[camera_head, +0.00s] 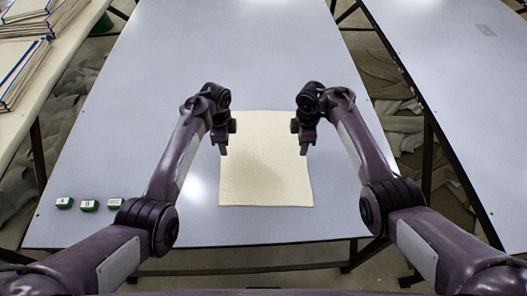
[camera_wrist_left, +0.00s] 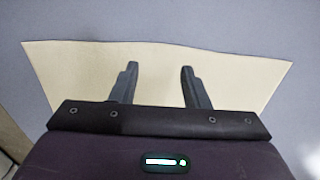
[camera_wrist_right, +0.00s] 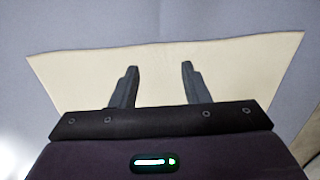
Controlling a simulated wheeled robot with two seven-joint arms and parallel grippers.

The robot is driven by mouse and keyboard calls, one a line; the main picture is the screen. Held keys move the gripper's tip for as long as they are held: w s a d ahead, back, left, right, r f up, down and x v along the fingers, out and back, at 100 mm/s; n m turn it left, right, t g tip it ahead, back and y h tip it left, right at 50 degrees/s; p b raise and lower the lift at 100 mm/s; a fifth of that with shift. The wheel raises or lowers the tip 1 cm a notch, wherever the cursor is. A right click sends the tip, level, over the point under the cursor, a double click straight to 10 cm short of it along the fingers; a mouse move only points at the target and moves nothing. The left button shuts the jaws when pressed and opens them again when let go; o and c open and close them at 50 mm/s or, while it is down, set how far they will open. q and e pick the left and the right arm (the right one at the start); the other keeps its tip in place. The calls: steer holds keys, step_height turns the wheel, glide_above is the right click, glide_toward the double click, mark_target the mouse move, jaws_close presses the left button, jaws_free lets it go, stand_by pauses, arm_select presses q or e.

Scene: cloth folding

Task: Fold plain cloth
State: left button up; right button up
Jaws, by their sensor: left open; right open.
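A plain cream cloth (camera_head: 265,165) lies flat and spread out on the grey-blue table (camera_head: 250,50) in the head view. My left gripper (camera_head: 223,150) is over the cloth's left side towards its far end. My right gripper (camera_head: 304,149) is over its right side at about the same depth. In the left wrist view, the left fingers (camera_wrist_left: 158,82) are apart with nothing between them, and the cloth (camera_wrist_left: 230,72) lies beneath. In the right wrist view, the right fingers (camera_wrist_right: 160,82) are also apart and empty above the cloth (camera_wrist_right: 235,68). I cannot tell how high they are.
Several small green and white blocks (camera_head: 89,205) stand near the table's front left edge. Another table (camera_head: 470,90) stands at the right across a gap. The table beyond the cloth is clear.

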arm_select(q)
step_height(320, 180, down, 3)
steer(key=shift+w+r, duration=0.1)
steer(key=shift+w, duration=0.05)
arm_select(e)
step_height(320, 180, down, 3)
steer(key=shift+w+r, duration=0.1)
steer(key=shift+w, duration=0.05)
arm_select(q)
steer(key=shift+f, duration=0.25)
arm_select(e)
steer(key=shift+f, duration=0.25)
arm_select(q)
jaws_close()
arm_select(e)
jaws_close()
